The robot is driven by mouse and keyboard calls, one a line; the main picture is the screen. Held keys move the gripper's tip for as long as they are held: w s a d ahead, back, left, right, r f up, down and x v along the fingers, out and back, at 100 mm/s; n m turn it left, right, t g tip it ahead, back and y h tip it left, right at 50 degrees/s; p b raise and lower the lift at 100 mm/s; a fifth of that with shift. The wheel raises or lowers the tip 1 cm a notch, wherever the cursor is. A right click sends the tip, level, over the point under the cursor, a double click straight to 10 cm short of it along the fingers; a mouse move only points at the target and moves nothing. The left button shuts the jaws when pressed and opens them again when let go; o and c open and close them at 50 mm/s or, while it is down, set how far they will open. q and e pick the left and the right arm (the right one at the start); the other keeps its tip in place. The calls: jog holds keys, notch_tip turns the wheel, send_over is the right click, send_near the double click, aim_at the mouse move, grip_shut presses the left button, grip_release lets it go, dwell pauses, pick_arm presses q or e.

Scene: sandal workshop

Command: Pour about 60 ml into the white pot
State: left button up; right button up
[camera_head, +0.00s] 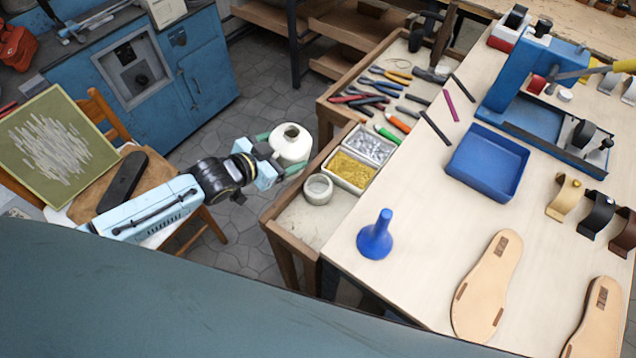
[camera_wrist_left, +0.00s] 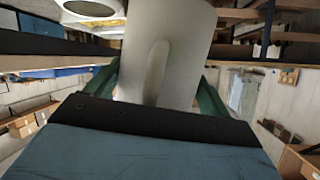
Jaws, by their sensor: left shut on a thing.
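My left gripper (camera_head: 280,154) is shut on a white round-bodied jug (camera_head: 292,143), its green fingers on either side of the body. The jug looks roughly upright in the head view, with its open mouth showing; its contents cannot be seen. The jug (camera_wrist_left: 172,45) also fills the middle of the left wrist view between the green fingers. The small white pot (camera_head: 318,190) stands in the near part of the wooden side tray, apart from the jug and nearer the camera. My right gripper is not in view.
The wooden side tray (camera_head: 270,216) has a raised rim. Metal bins of silver and yellow pieces (camera_head: 352,171) stand just behind the pot. A blue funnel (camera_head: 375,237), a blue tray (camera_head: 487,163) and sandal soles (camera_head: 487,287) are on the bench. A chair (camera_head: 150,165) stands left.

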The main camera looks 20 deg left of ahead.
pick_arm(q)
jog(key=shift+d+r+m, duration=0.2)
jog(key=shift+d+m, duration=0.05)
jog(key=shift+m, duration=0.05)
jog(key=shift+s+d+m+y+b, duration=0.2)
jog(key=shift+m+y+b, duration=0.1)
jog(key=shift+m+y, duration=0.1)
jog(key=shift+s+d+m+t+y+b, duration=0.1)
jog(key=shift+d+m+t+y+b, duration=0.2)
jog(key=shift+d+m+y+b, duration=0.45)
notch_tip(320, 180, down, 2)
jog(key=m+b, duration=0.1)
jog(key=b, duration=0.2)
jog(key=m+y+b, duration=0.1)
jog(key=b, duration=0.2)
jog(key=shift+a+f+t+y, duration=0.15)
jog(key=shift+t+y, duration=0.1)
jog(key=shift+t, duration=0.15)
jog(key=shift+a+m+t+b, duration=0.1)
jog(key=shift+m+t+b, duration=0.2)
jog(key=shift+m+b, duration=0.25)
jog(key=shift+a+f+m+y+b, duration=0.1)
jog(key=shift+f+m+y+b, duration=0.2)
jog(key=shift+b, duration=0.7)
jog(key=shift+r+m+t+y+b, duration=0.4)
jog(key=shift+r+m+y+b, duration=0.15)
jog(key=shift+m, duration=0.15)
jog(key=shift+m+t, duration=0.3)
jog(key=shift+m, duration=0.3)
jog(key=shift+f, duration=0.1)
